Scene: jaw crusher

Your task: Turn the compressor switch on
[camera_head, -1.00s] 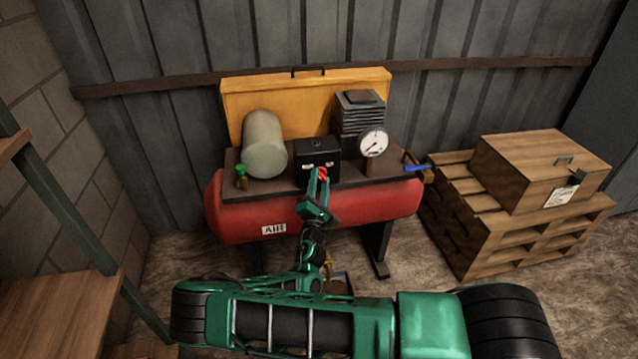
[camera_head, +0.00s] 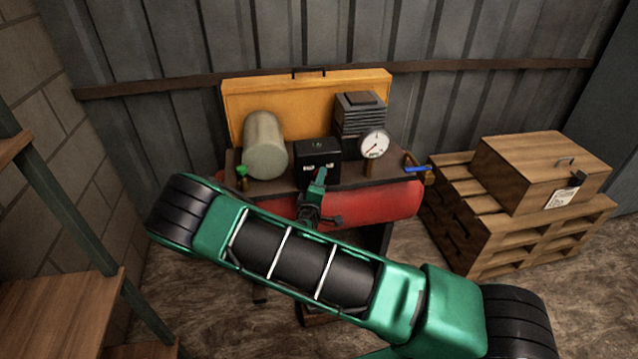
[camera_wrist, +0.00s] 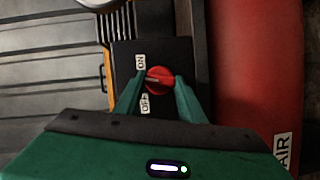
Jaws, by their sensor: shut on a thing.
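The compressor switch is a round red knob (camera_wrist: 159,80) on a black box (camera_head: 317,150). In the wrist view an ON label (camera_wrist: 141,62) and an OFF label (camera_wrist: 145,103) sit on its left side. A pale mark on the knob points left, roughly between the two labels. My gripper (camera_wrist: 158,88) has one green finger on each side of the knob and is shut on it. In the head view my gripper (camera_head: 319,178) is at the front of the box and hides most of the knob.
The compressor's red tank (camera_head: 385,203) is partly hidden behind my arm. A grey cylinder (camera_head: 265,147), a green valve (camera_head: 242,171), a pressure gauge (camera_head: 375,144) and a blue-handled valve (camera_head: 415,169) surround the box. A wooden crate (camera_head: 520,175) on pallets stands right.

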